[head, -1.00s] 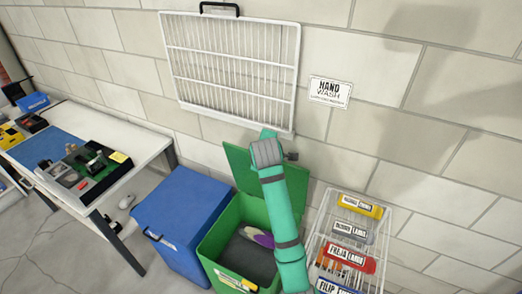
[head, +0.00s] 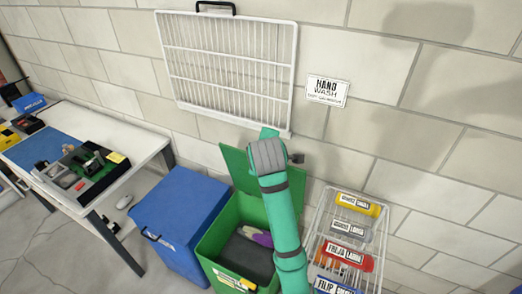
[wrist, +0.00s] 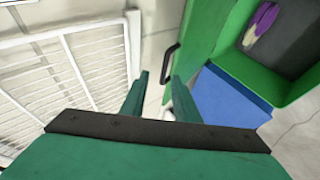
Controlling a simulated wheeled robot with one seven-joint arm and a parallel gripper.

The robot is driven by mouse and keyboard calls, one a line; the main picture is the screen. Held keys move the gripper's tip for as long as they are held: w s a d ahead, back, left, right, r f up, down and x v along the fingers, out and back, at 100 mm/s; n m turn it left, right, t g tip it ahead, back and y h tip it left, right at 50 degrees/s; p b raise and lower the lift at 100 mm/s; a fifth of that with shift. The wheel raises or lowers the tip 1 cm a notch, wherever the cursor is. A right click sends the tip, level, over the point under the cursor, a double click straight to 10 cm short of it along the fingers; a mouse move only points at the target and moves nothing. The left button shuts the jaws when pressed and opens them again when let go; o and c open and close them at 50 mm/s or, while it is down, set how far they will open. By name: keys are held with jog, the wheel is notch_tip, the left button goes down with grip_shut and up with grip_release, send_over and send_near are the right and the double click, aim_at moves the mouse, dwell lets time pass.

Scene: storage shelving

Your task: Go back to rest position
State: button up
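My gripper (wrist: 159,78) shows in the wrist view with its two green fingers apart and nothing between them. In the head view my teal arm rises in front of the open green bin (head: 209,245), and its bend hides part of the bin and its raised lid (head: 238,172). The fingers cannot be made out there. In the wrist view the bin (wrist: 283,88) is at the upper right, apart from the fingers. A purple and pale item (wrist: 261,24) lies inside the bin, and it also shows in the head view (head: 260,238).
A closed blue bin (head: 178,215) stands left of the green one. A white wire rack (head: 315,240) with labelled coloured bins is close on the right. A wire grille (head: 230,70) hangs on the wall behind. A white table (head: 140,150) with objects stands left.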

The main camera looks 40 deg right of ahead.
jog(key=shift+v, duration=0.95)
jog(key=shift+w, duration=0.15)
